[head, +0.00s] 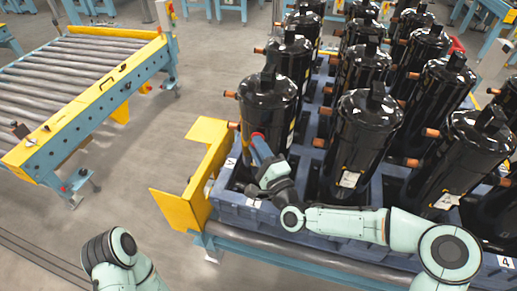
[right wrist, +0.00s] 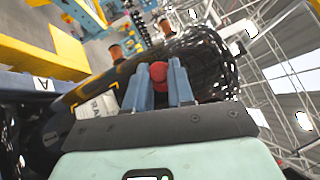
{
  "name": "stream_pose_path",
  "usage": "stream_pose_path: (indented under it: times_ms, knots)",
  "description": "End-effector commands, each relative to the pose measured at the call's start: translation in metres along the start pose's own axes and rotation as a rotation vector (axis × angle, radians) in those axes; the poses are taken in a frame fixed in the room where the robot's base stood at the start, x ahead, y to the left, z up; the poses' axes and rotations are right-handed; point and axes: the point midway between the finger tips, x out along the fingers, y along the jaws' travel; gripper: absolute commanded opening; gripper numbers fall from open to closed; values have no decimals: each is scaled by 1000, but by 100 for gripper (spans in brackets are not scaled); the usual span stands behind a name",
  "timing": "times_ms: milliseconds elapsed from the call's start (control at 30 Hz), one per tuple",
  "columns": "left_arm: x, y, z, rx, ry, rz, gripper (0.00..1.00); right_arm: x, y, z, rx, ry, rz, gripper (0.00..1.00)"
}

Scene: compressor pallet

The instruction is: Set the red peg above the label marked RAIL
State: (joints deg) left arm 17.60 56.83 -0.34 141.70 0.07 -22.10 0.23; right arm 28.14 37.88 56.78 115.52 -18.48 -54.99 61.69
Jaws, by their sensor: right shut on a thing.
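My right gripper (head: 258,140) is at the near-left black compressor (head: 267,98), in front of its body. In the right wrist view its two blue fingers (right wrist: 161,70) are closed around the red peg (right wrist: 158,74), whose red end shows between them. A white label (right wrist: 103,104) on the compressor lies left of the fingers; its letters start with "RA" and the rest is hidden. The peg is beside and beyond this label, close to the black surface; I cannot tell whether it touches. My left arm shows at the bottom left, its gripper out of view.
Several black compressors with copper stubs stand close together on the blue pallet (head: 262,216). A yellow corner guard (head: 183,205) stands at the pallet's left. A roller conveyor (head: 75,75) is at the left, with clear floor between.

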Motion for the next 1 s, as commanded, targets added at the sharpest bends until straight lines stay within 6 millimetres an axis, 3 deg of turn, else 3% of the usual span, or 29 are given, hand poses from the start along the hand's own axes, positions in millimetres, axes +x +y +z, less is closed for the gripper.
stream_pose_path:
  times_ms: [1000]
  knots:
    - [6,-2,0,-1,-2,-1,43,0,-1,0,0,0,-1,0]
